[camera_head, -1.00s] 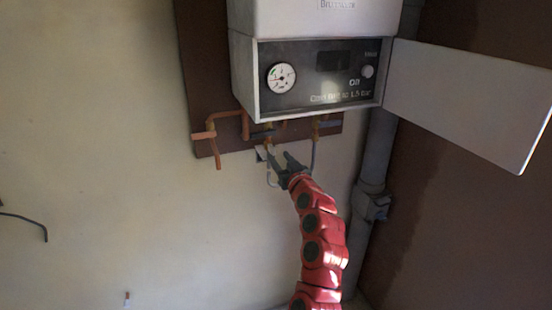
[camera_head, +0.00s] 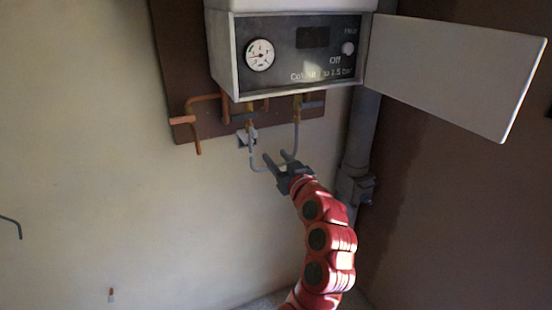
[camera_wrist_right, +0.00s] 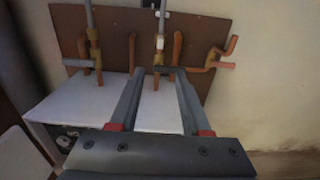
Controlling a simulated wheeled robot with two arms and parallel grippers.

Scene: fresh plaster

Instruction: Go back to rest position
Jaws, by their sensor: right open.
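My right gripper (camera_head: 279,160) is open and empty below the boiler in the head view, at the end of my red arm. Its two dark fingers are spread apart, near the grey looped hose under the boiler. The right wrist view shows the same open fingers (camera_wrist_right: 157,100) with nothing held between them. The boiler appears upside down there, beyond the fingers. My left gripper is not in view.
The white boiler (camera_head: 225,62) has its flap (camera_head: 450,75) open to the right. Copper pipes (camera_head: 192,120) and a grey hose (camera_head: 254,158) hang below it. A grey pipe (camera_head: 358,135) runs down the corner.

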